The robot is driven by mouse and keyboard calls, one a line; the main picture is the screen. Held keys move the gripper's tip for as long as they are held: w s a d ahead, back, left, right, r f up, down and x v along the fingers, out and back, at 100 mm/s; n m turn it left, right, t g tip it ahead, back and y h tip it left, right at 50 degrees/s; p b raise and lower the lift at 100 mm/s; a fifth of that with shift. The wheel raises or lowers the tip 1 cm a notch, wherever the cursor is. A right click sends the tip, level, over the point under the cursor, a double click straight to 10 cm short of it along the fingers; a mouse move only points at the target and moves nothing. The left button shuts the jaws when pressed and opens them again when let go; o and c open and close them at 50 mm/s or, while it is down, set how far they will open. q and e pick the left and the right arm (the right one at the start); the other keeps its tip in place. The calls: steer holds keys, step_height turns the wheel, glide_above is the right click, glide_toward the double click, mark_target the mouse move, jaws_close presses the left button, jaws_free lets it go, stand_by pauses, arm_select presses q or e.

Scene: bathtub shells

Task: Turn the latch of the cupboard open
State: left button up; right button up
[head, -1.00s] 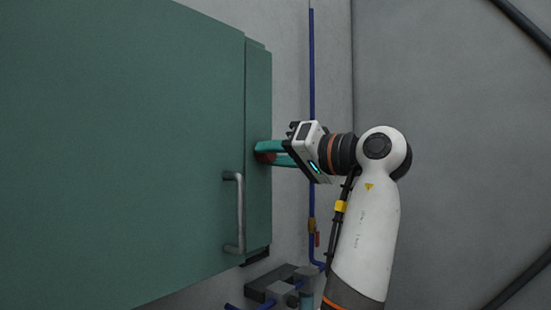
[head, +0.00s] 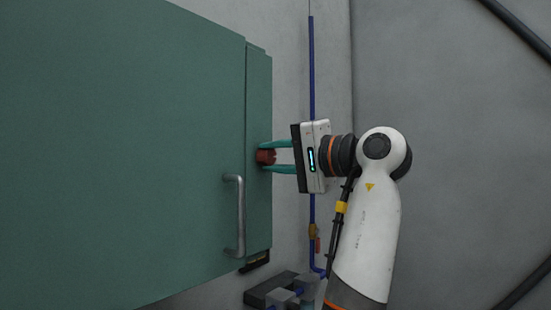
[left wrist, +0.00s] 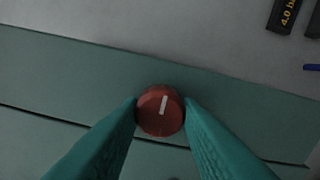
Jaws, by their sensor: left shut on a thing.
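The cupboard (head: 150,150) is a large green box on the left of the head view. Its red round latch (head: 266,157) sits on the right side face. In the left wrist view the latch (left wrist: 155,122) is a red knob with a white mark, slightly tilted from vertical in the picture. My left gripper (head: 268,157) reaches in from the right, its two teal fingers above and below the latch. In the left wrist view the fingers (left wrist: 161,112) touch the knob on both sides and are shut on it. My right gripper is not in view.
A grey bar handle (head: 240,215) stands out from the cupboard front near the latch. A blue pipe (head: 312,75) runs up the wall behind my left gripper. Grey block-like fittings (head: 285,290) sit low below the cupboard.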

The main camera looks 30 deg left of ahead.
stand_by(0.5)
arm_select(q)
steer(key=o, duration=1)
steer(key=shift+d, duration=0.1)
steer(key=shift+d+f+b, duration=0.15)
steer(key=shift+d+b, duration=0.15)
steer(key=d+b, duration=0.1)
steer(key=d, duration=0.2)
steer(key=d+b, duration=0.1)
steer(key=d, duration=0.3)
steer(key=s+d+b, duration=0.1)
steer(key=d, duration=0.3)
steer(key=shift+d+b, duration=0.15)
steer(key=shift+b, duration=0.2)
steer(key=shift+w, duration=0.1)
